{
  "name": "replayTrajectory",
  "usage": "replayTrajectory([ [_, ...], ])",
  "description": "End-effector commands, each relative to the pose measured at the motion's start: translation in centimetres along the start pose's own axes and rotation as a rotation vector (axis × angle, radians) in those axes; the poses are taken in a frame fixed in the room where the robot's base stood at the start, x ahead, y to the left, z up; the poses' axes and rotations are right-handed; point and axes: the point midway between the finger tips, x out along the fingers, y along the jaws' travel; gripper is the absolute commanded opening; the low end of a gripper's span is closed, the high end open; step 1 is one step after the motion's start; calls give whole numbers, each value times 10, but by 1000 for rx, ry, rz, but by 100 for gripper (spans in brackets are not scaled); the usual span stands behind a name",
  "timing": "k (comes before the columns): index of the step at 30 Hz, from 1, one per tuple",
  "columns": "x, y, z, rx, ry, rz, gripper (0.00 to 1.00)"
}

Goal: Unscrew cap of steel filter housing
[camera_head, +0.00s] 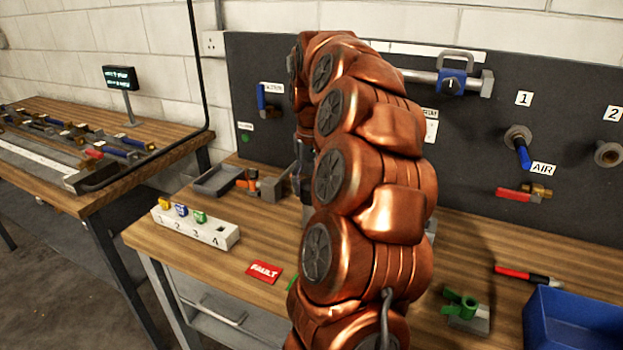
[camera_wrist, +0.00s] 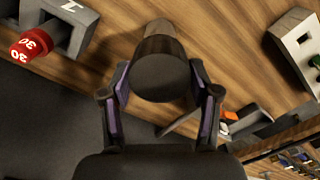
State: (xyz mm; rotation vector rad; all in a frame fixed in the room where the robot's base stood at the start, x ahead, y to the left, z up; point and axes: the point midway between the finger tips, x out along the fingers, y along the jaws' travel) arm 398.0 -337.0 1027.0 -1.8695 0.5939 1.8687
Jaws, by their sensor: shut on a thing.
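In the wrist view, my gripper (camera_wrist: 163,88) has its two fingers on either side of a dark round cap (camera_wrist: 161,72), and they are shut on it. The cap's flat end faces the camera. A brownish, shiny cylindrical part (camera_wrist: 161,28), which looks like the filter housing body, shows behind the cap. I cannot tell whether cap and body are still joined by thread. In the head view, my copper arm hides the cap, the housing and most of my gripper.
A red knob marked 30 and 20 (camera_wrist: 31,43) sits by a grey bracket (camera_wrist: 70,22). In the head view, a white numbered block (camera_head: 195,228), a red FAULT card (camera_head: 264,272), a green-handled fitting (camera_head: 463,305) and a blue bin (camera_head: 572,320) are on the wooden bench (camera_head: 455,252).

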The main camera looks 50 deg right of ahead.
Motion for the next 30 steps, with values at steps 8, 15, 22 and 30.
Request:
replayTrajectory([
  [8,0,0,0,-30,1,0,13],
  [15,-3,0,0,-29,1,0,13],
  [22,-8,0,0,-29,0,1,13],
  [30,-15,0,0,-29,-1,0,13],
])
